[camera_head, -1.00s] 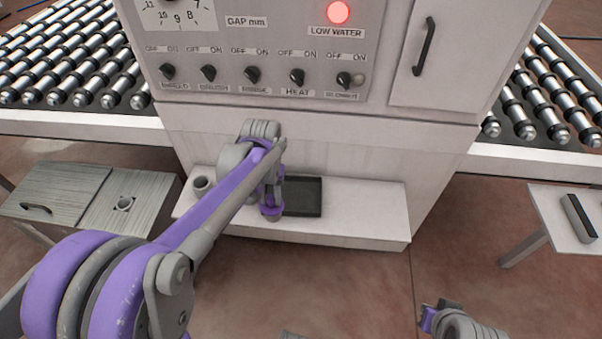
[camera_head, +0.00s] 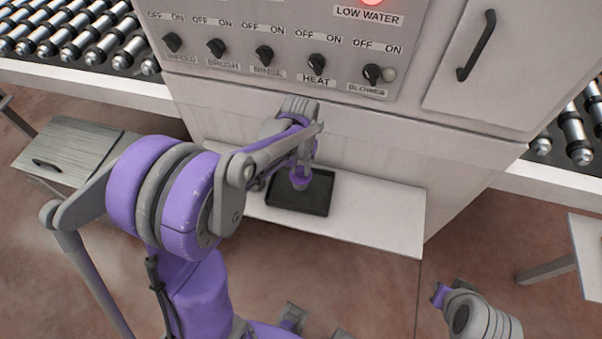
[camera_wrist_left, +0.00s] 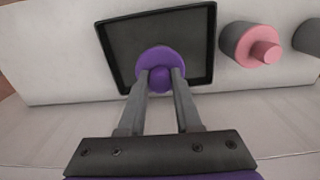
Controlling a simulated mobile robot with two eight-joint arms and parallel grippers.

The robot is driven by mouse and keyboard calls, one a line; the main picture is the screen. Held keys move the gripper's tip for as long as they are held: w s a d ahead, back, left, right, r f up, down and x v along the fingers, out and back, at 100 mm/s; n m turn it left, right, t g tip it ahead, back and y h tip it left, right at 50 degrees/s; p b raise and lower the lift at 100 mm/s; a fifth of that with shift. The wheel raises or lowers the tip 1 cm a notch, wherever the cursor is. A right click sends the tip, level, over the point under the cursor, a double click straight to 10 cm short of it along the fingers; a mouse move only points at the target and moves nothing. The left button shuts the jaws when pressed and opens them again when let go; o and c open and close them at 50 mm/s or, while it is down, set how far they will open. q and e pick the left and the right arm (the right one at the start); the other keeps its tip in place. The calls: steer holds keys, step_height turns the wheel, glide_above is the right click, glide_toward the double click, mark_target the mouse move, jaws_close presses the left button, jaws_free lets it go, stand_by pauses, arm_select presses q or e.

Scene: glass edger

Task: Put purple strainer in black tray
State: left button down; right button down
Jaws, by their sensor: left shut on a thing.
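The purple strainer (camera_wrist_left: 160,58) is round with a small knob, and my left gripper (camera_wrist_left: 160,80) is shut on that knob. In the head view the strainer (camera_head: 301,182) is below my left gripper (camera_head: 302,165), over the black tray (camera_head: 318,208). The black tray (camera_wrist_left: 190,84) is a shallow rectangle with a raised rim and lies behind the strainer in the left wrist view. I cannot tell whether the strainer touches its floor. Part of my right arm shows at the lower right of the head view, but its jaws cannot be made out.
The tray is on a white ledge (camera_head: 385,215) at the machine's foot, with bare room to its right. A grey cylinder with a pink top (camera_wrist_left: 247,43) stands beside the tray in the left wrist view. A grey wooden cabinet (camera_head: 75,150) stands left, a white table (camera_head: 588,245) right.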

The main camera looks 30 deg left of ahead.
mark_target(301, 174)
arm_select(q)
steer(key=shift+f, duration=1.6)
steer(key=shift+f, duration=0.15)
steer(key=c, duration=0.6)
jaws_free()
